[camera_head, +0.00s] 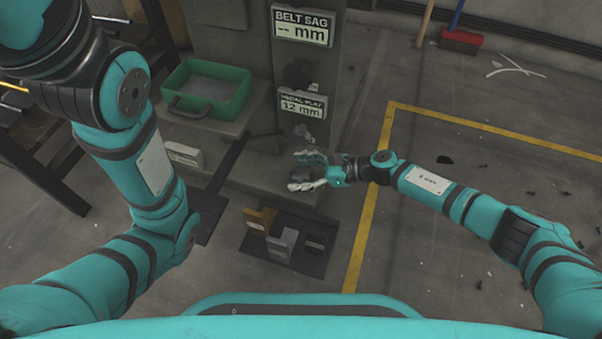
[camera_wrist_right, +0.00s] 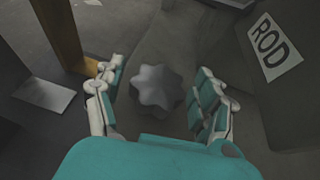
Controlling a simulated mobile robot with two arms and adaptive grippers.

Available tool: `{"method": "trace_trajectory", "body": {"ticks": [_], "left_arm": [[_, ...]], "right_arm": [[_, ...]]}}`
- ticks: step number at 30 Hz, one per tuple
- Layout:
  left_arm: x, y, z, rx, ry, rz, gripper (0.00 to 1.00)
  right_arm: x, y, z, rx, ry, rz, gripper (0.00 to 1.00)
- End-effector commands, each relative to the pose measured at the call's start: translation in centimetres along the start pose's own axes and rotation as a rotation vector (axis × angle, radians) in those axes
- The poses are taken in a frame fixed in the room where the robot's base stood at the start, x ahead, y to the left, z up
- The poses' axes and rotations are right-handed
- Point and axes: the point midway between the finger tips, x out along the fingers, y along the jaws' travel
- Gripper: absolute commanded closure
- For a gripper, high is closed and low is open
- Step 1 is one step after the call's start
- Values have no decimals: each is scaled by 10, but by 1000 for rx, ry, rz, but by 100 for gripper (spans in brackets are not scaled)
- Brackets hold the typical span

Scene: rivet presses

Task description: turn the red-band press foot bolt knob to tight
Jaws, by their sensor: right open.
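A grey lobed knob (camera_wrist_right: 156,88) shows in the right wrist view, on a dark grey surface. My right gripper (camera_wrist_right: 158,76) is open, with one finger to the left of the knob and one to the right, and gaps on both sides. In the head view my right gripper (camera_head: 300,171) is at the low front part of the grey press column (camera_head: 347,85), and its fingers largely hide the knob. No red band shows in either view. My left arm shows in the head view, but its gripper does not.
A "ROD" label (camera_wrist_right: 276,47) is right of the knob. Yellow (camera_head: 258,219) and grey (camera_head: 282,243) blocks stand on a dark floor plate below my right gripper. A green tray (camera_head: 240,98) sits left of the column. The floor right of the yellow line is mostly open.

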Motion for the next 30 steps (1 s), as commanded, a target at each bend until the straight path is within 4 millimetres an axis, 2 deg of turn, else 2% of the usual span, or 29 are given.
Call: {"method": "trace_trajectory", "body": {"ticks": [6, 7, 18, 20, 30], "left_arm": [[0, 0, 0, 0, 0, 0, 29], [0, 0, 0, 0, 0, 0, 29], [0, 0, 0, 0, 0, 0, 29], [0, 0, 0, 0, 0, 0, 29], [12, -3, 4, 0, 0, 0, 29]], "right_arm": [[0, 0, 0, 0, 0, 0, 29], [0, 0, 0, 0, 0, 0, 31], [0, 0, 0, 0, 0, 0, 80], [0, 0, 0, 0, 0, -1, 86], [-1, 1, 2, 26, 0, -55, 86]]}}
